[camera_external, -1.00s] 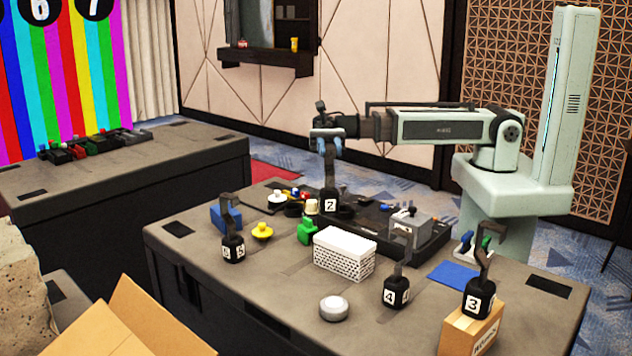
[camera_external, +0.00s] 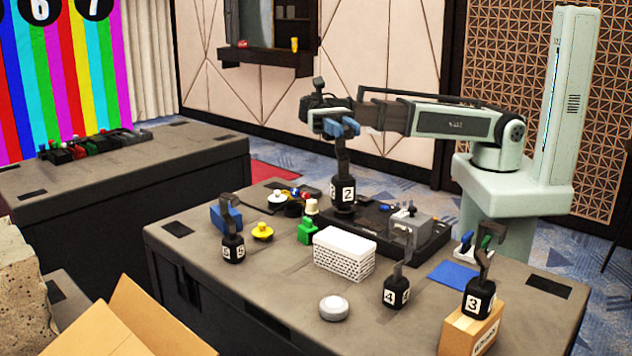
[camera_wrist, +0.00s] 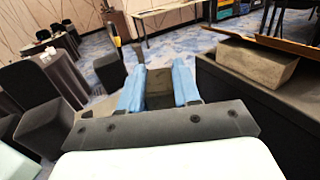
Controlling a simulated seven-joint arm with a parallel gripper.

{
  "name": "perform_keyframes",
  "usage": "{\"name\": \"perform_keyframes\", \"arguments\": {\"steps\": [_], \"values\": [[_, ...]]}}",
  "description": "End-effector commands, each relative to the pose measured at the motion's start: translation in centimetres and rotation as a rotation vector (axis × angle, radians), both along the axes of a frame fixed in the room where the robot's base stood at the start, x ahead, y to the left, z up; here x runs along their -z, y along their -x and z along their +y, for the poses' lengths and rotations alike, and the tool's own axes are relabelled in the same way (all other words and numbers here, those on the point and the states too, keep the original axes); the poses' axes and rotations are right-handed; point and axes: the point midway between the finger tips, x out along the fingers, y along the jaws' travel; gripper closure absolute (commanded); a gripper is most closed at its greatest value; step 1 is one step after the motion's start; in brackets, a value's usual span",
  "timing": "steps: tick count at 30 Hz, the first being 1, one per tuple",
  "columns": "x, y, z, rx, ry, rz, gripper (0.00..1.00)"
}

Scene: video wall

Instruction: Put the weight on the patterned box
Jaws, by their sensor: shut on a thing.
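My gripper (camera_external: 341,128) is shut on the handle of a black weight marked 2 (camera_external: 343,194) and holds it above the far part of the table, over or near the black console. In the wrist view the blue fingers of my gripper (camera_wrist: 158,88) close on the dark handle (camera_wrist: 159,85). The patterned box (camera_external: 344,262), white with black marks on its sides and a plain white top, stands mid-table, nearer the camera than the held weight. Its top is bare.
Other black weights stand on the table: 5 (camera_external: 233,248), 4 (camera_external: 396,291), and 3 (camera_external: 479,299) on a cardboard box (camera_external: 470,332). A green object (camera_external: 307,231), a grey puck (camera_external: 334,308) and a black console (camera_external: 428,241) are near the patterned box.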

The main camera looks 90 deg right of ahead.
Motion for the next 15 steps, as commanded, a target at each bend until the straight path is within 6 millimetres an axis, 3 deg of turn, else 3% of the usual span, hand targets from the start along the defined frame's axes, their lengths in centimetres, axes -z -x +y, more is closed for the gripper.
{"name": "perform_keyframes", "arguments": {"steps": [8,15], "values": [[0.0,0.6,-0.4,-0.066,-0.003,0.001,1.00],[2.4,0.8,-0.5,-0.076,-0.002,0.003,1.00]]}}
